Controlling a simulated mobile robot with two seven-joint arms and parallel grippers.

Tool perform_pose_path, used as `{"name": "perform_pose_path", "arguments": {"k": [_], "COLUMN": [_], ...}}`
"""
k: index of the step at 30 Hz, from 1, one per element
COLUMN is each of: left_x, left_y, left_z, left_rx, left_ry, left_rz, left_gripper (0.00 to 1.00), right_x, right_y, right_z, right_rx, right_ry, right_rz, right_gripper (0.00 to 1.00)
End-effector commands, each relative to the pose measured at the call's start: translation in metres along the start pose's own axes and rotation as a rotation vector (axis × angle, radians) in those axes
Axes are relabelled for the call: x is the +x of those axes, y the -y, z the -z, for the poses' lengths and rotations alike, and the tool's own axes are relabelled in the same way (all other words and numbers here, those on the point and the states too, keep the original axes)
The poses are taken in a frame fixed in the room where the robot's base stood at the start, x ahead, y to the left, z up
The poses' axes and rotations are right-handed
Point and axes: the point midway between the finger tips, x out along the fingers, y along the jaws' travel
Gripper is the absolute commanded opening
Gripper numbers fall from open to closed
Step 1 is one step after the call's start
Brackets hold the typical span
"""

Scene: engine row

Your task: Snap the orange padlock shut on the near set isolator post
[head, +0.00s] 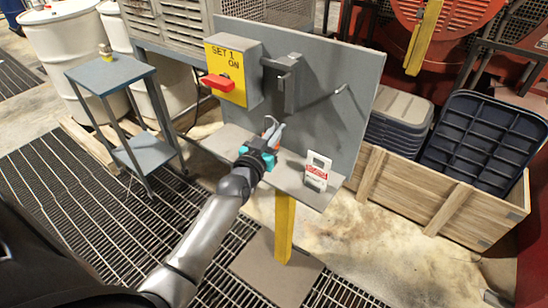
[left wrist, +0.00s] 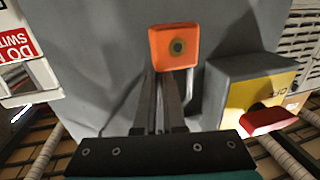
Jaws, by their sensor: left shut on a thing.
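My left gripper (head: 273,143) is shut on the orange padlock (left wrist: 175,47), whose square body shows in the left wrist view beyond the fingertips. In the head view the padlock's grey shackle sticks up above the gripper, over the shelf; whether it is open is too small to tell. A grey bracket-like post (head: 290,88) stands right of the box, above the gripper and apart from the padlock. My right gripper is not in view.
The grey panel (head: 350,115) carries a thin peg (head: 341,90) on the right. A red and white tag (head: 317,171) stands on the narrow shelf (head: 285,182). A small blue-grey table (head: 110,75) is at left; a wooden crate (head: 400,190) with dark trays is at right.

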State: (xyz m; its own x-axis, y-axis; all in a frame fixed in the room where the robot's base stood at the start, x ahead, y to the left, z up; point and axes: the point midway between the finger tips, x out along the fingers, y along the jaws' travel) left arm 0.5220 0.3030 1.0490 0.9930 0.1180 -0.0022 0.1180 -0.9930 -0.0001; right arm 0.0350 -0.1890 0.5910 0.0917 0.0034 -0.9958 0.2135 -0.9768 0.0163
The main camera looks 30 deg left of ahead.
Motion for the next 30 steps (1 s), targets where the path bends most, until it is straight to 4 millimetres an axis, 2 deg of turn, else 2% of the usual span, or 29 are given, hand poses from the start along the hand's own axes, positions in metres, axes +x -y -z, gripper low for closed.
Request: {"name": "perform_pose_path", "arguments": {"k": [1,5,13,28,29,30], "left_x": [0.000,0.000,0.001,0.001,0.000,0.000], "left_y": [0.000,0.000,0.000,0.000,0.000,0.000], "left_z": [-0.011,-0.022,-0.059,-0.069,-0.069,-0.069], "left_rx": [0.002,0.001,0.003,0.000,0.000,0.000], "left_ry": [-0.001,-0.002,-0.002,-0.004,-0.003,-0.003], "left_rz": [-0.001,0.000,-0.001,0.000,0.000,0.000], "left_gripper": [0.00,0.00,0.00,0.00,0.09,0.14], "right_x": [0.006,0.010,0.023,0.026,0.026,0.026], "right_y": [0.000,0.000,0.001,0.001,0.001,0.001], "right_z": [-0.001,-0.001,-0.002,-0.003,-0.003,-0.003], "right_rx": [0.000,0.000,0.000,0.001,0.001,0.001], "right_ry": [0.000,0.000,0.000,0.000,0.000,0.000], "right_rz": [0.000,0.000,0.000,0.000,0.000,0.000], "right_gripper": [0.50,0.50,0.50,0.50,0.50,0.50]}}
